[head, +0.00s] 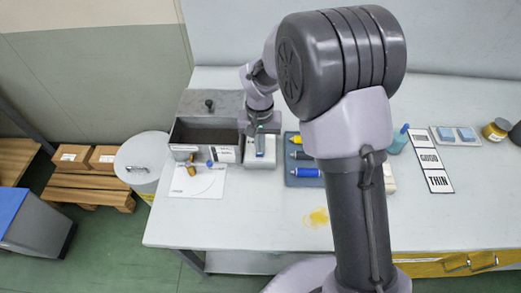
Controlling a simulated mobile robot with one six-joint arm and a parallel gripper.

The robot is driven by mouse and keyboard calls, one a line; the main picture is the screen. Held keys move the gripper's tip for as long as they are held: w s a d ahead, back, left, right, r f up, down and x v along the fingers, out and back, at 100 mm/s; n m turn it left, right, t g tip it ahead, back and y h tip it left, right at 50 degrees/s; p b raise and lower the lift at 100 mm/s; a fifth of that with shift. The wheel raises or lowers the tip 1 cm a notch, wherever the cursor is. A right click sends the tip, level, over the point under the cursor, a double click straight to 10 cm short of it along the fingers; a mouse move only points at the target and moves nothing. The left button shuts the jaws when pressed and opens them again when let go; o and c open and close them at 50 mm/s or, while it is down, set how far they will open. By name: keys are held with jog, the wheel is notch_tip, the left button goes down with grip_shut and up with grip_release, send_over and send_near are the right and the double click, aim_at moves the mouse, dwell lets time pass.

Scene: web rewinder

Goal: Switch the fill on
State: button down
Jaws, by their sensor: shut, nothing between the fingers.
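A grey open-topped box (178,133) with a dark inside stands at the back left of the bench, with labels on its front. A black knob (209,103) stands on the grey plate behind it. A small white unit (250,162) sits against the box's right side, under my gripper (260,150). My gripper points down over this unit, shut and empty. A small teal part shows between the gripper and the unit. Whether they touch, and any switch there, is too small and covered to tell.
A blue-grey tray (290,181) with blue and yellow tubes lies right of the unit, partly behind my arm. A white sheet (205,185) with small brass and blue parts lies in front of the box. A yellow spill (317,217) marks the bench. A lidded drum (143,160) stands left.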

jog(key=shift+f+b, duration=0.7)
jog(key=shift+f, duration=0.25)
dwell(0.7)
jog(key=shift+r, duration=0.1)
notch_tip(320, 180, up, 7)
jog(key=p, duration=0.5)
jog(key=shift+p, duration=0.4)
